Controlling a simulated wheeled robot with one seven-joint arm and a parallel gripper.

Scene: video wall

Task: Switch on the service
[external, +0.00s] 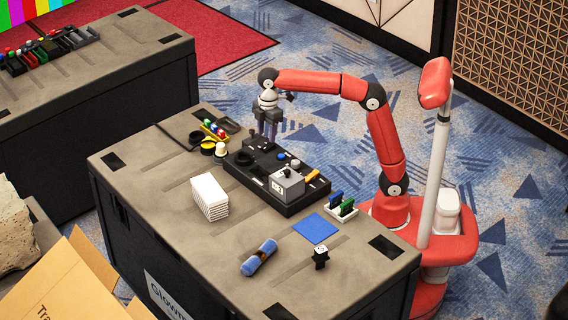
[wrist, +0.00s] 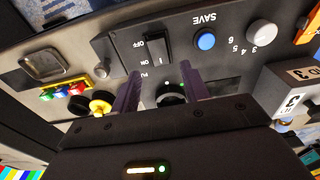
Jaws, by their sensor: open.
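A black control panel (external: 258,180) lies on the grey case-top table. In the wrist view, a black rocker switch (wrist: 157,50) with OFF and ON marks sits on the panel (wrist: 115,50). I cannot tell which side of it is pressed. My gripper (external: 267,134) points down over the panel's far end, near the rocker. In the wrist view its two purple-grey fingers (wrist: 160,82) are apart and empty. The rocker and a black round knob (wrist: 170,92) show between and beyond them. I cannot tell whether a finger touches the panel. No label reading service is legible.
The panel also has a blue SAVE button (wrist: 205,40), a grey numbered knob (wrist: 262,33) and a grey box (external: 287,184). White stacked cards (external: 209,197), a yellow-black tape roll (external: 208,147) and a blue square (external: 316,228) lie around it. The table's front left is clear.

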